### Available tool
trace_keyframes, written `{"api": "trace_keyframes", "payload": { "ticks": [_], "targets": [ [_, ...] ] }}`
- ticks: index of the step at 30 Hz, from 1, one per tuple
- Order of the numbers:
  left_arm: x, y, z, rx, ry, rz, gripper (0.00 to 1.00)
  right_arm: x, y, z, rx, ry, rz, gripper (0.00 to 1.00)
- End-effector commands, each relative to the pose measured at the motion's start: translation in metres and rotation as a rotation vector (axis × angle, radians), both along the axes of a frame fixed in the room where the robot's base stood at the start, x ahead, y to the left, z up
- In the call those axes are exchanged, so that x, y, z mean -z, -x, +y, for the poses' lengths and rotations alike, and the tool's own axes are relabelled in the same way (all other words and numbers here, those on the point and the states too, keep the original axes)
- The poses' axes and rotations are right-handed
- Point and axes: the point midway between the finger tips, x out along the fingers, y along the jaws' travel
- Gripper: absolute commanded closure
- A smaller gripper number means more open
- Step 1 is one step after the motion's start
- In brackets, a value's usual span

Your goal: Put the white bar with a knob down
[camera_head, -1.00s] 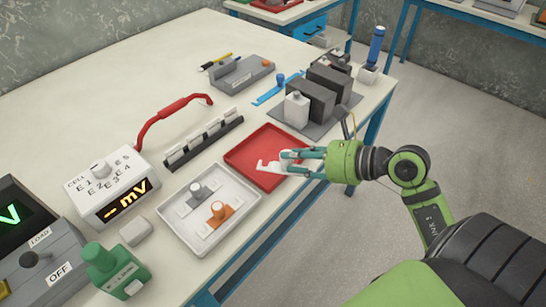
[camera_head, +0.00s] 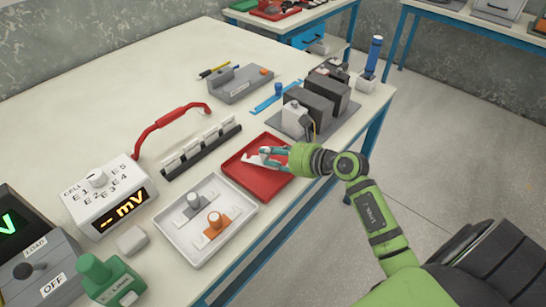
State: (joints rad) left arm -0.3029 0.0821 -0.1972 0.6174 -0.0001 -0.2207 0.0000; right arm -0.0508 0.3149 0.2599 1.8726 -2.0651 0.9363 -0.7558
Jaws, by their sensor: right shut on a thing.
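The white bar with a knob (camera_head: 254,160) is at the red tray (camera_head: 258,188), over its floor. Its left end shows; the rest is hidden by the fingers. I cannot tell whether it touches the tray floor. My right gripper (camera_head: 274,157) reaches in from the right and is shut on the bar, with its teal fingers over the tray. My left gripper is not in view.
Left of the red tray is a white tray (camera_head: 165,220) with a grey-knobbed piece (camera_head: 194,201) and an orange-knobbed piece (camera_head: 214,222). Behind are a dark rack of white bars (camera_head: 202,150) and dark grey blocks (camera_head: 308,106) on a grey plate.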

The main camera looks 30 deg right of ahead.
Motion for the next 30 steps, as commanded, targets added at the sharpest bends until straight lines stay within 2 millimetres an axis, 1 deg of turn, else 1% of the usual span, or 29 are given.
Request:
{"api": "trace_keyframes", "payload": {
  "ticks": [1, 4, 11, 15, 16, 17, 26, 29, 30],
  "targets": [
    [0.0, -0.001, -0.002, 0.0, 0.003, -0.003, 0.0, 0.006, 0.0, 0.0, 0.002, -0.004, 0.0, 1.0],
    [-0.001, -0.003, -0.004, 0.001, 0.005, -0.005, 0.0, 0.013, 0.0, 0.0, 0.001, -0.002, -0.002, 1.0],
    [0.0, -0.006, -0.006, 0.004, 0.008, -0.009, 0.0, 0.013, 0.0, -0.001, 0.001, 0.0, -0.003, 1.0],
    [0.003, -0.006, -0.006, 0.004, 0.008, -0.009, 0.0, 0.018, 0.0, 0.0, 0.001, 0.0, -0.002, 1.0],
    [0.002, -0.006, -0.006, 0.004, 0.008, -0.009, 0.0, 0.017, 0.0, 0.0, 0.001, 0.0, -0.002, 0.56],
    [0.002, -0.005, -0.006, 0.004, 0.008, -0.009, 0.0, 0.017, 0.0, 0.0, 0.001, 0.0, -0.002, 0.44],
    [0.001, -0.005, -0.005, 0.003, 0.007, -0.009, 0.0, 0.016, 0.0, 0.0, 0.001, 0.0, -0.002, 0.44],
    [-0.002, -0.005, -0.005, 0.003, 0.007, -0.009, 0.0, 0.011, 0.0, 0.0, 0.001, 0.0, -0.003, 0.44],
    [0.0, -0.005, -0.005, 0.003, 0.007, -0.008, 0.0, 0.013, 0.003, -0.003, 0.001, 0.002, -0.002, 0.44]
  ]
}}
